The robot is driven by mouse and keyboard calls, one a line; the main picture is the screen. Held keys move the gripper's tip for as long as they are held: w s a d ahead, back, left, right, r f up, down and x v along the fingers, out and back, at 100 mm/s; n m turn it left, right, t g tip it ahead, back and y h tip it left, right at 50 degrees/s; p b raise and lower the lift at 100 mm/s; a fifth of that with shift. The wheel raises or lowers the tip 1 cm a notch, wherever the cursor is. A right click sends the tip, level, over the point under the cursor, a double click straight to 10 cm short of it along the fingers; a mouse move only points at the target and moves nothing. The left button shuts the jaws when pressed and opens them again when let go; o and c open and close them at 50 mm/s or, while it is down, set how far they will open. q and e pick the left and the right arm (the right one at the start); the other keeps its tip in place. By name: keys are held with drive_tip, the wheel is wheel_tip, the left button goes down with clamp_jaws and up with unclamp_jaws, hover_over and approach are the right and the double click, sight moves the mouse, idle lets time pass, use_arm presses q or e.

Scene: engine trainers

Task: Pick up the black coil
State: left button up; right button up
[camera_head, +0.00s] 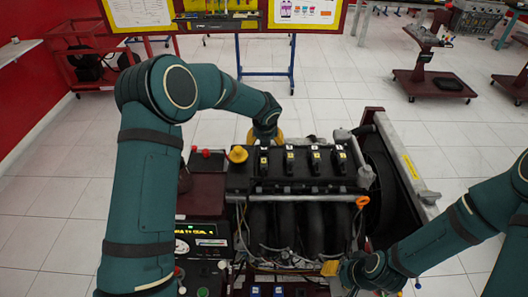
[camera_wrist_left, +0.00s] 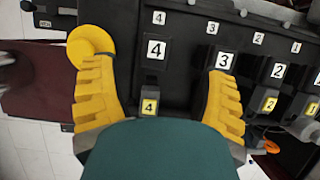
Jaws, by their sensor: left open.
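Several black coils sit in a row on top of the engine: the leftmost coil (camera_head: 264,160), a second (camera_head: 289,160), and others to the right. My left gripper (camera_head: 265,137) is at the far side of the leftmost coil. In the left wrist view, its yellow fingers (camera_wrist_left: 160,95) are spread wide on either side of the coil marked 4 (camera_wrist_left: 153,76), with nothing gripped. Whether the fingers touch it I cannot tell. My right gripper (camera_head: 338,269) is low at the engine's front right; its finger opening is not clear.
A yellow cap (camera_head: 237,154) stands left of the coils and close by the left finger in the wrist view (camera_wrist_left: 92,42). A control panel (camera_head: 202,240) is at the engine's left. The radiator side (camera_head: 405,165) rises at the right. Open tiled floor lies beyond.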

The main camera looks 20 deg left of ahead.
sight(264, 149)
use_arm(q)
drive_tip(key=shift+x, duration=3.55)
drive_tip(key=shift+s+a, duration=0.1)
drive_tip(key=shift+a, duration=0.1)
clamp_jaws()
